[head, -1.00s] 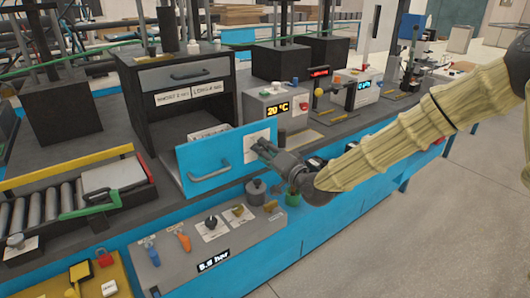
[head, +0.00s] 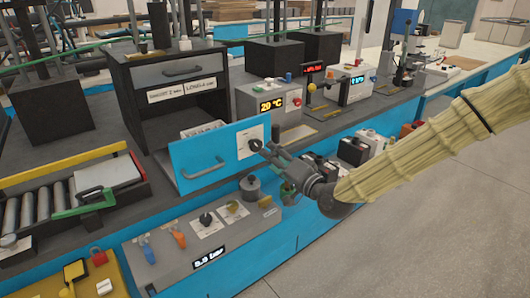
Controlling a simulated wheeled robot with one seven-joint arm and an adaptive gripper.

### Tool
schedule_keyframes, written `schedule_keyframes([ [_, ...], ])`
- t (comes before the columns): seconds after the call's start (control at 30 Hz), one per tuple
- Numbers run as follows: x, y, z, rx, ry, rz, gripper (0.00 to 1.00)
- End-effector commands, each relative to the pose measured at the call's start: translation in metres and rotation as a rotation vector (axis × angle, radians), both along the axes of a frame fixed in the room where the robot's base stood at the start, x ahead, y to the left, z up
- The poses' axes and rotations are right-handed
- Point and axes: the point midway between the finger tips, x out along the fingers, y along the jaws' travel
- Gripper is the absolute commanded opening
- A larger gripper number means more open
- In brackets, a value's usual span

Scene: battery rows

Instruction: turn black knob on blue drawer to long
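The blue drawer (head: 187,152) sticks out from the dark cabinet, with a grey bar handle (head: 204,168) on its front. The black knob (head: 255,145) sits on a white plate (head: 243,136) at the right end of the drawer front. The plate's markings are too small to read. My gripper (head: 269,154) is just to the right of the knob, with its fingers pointing left towards it. The fingers look apart with nothing between them. I cannot tell whether a fingertip touches the knob.
A control panel (head: 165,261) with a black and a yellow knob lies below the drawer. A grey cylinder (head: 250,188) and a green-topped item stand near my gripper. A closed grey drawer (head: 150,75) is above. Open floor lies at right.

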Motion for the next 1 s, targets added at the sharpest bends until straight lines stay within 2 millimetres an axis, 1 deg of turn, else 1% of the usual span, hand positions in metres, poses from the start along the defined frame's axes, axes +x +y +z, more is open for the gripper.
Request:
schedule_keyframes([
  [0.1, -0.015, -0.012, 0.0, 0.001, 0.001, 0.0, 0.6],
  [0.3, -0.031, -0.023, 0.0, 0.0, 0.0, 0.0, 0.6],
  [0.43, -0.035, -0.025, 0.0, -0.001, -0.001, 0.001, 0.6],
  [0.77, -0.036, -0.026, -0.001, -0.003, 0.002, 0.0, 0.6],
  [0.87, -0.039, -0.025, -0.015, -0.026, 0.028, 0.0, 0.6],
  [0.97, -0.049, -0.024, -0.048, -0.083, 0.09, 0.0, 0.6],
  [1.0, -0.055, -0.024, -0.067, -0.115, 0.126, 0.002, 0.6],
])
